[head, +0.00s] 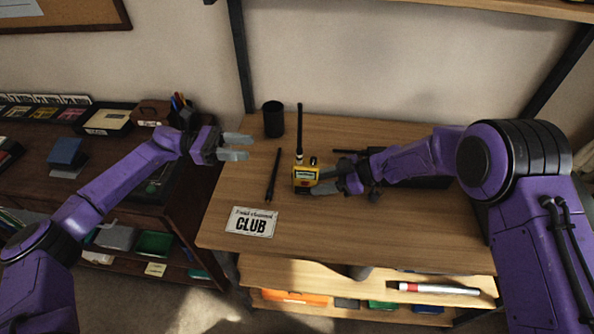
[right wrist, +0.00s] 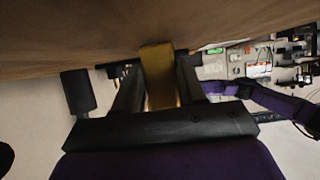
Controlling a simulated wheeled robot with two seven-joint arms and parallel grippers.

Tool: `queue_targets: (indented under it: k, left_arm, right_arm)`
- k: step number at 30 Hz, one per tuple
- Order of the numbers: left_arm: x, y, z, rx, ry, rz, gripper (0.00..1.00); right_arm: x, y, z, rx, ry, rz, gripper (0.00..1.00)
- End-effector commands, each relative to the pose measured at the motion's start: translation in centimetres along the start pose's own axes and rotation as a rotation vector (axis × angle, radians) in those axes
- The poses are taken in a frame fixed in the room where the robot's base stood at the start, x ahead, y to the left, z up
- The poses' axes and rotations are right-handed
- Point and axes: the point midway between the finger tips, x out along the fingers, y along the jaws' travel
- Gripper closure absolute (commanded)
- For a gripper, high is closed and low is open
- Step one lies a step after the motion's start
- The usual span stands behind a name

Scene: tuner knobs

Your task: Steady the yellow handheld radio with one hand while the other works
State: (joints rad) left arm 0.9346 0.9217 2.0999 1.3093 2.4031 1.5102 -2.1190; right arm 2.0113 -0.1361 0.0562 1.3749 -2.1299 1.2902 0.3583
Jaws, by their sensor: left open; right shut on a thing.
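The yellow handheld radio (head: 305,174) is on the wooden table, its long black antenna pointing to the back. My right gripper (head: 328,180) reaches in from the right and is shut on the radio's body. In the right wrist view the yellow side of the radio (right wrist: 159,75) shows between the two dark fingers of the right gripper (right wrist: 157,90). My left gripper (head: 238,147) is open and empty, left of the radio over the table's left edge, apart from it. The radio's right end is hidden by the right gripper.
A black cup (head: 273,119) stands behind the radio to the left. A loose black antenna-like rod (head: 273,176) lies left of the radio. A card reading CLUB (head: 251,222) lies at the front left. A dark cabinet (head: 190,215) stands at left.

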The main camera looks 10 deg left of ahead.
Motion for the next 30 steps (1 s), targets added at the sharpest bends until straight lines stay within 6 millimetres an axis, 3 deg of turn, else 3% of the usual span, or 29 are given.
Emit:
queue_targets:
  k: [5,6,8,19,30]
  left_arm:
    - [0.0,0.0,0.0,0.0,0.0,0.0,0.56]
    - [0.0,0.0,0.0,0.0,0.0,0.0,0.56]
    - [0.0,0.0,0.0,0.0,0.0,0.0,0.56]
    - [0.0,0.0,0.0,0.0,0.0,0.0,0.56]
    - [0.0,0.0,0.0,0.0,0.0,0.0,0.56]
  right_arm:
    - [0.0,0.0,0.1,0.0,-0.001,0.0,0.77]
    - [0.0,0.0,0.1,0.0,-0.001,0.0,0.5]
    - [0.0,0.0,0.1,0.0,-0.001,0.0,0.31]
    - [-0.8,0.1,0.0,0.0,-0.001,0.001,0.3]
    - [-9.4,0.0,0.0,0.001,-0.001,0.002,0.3]
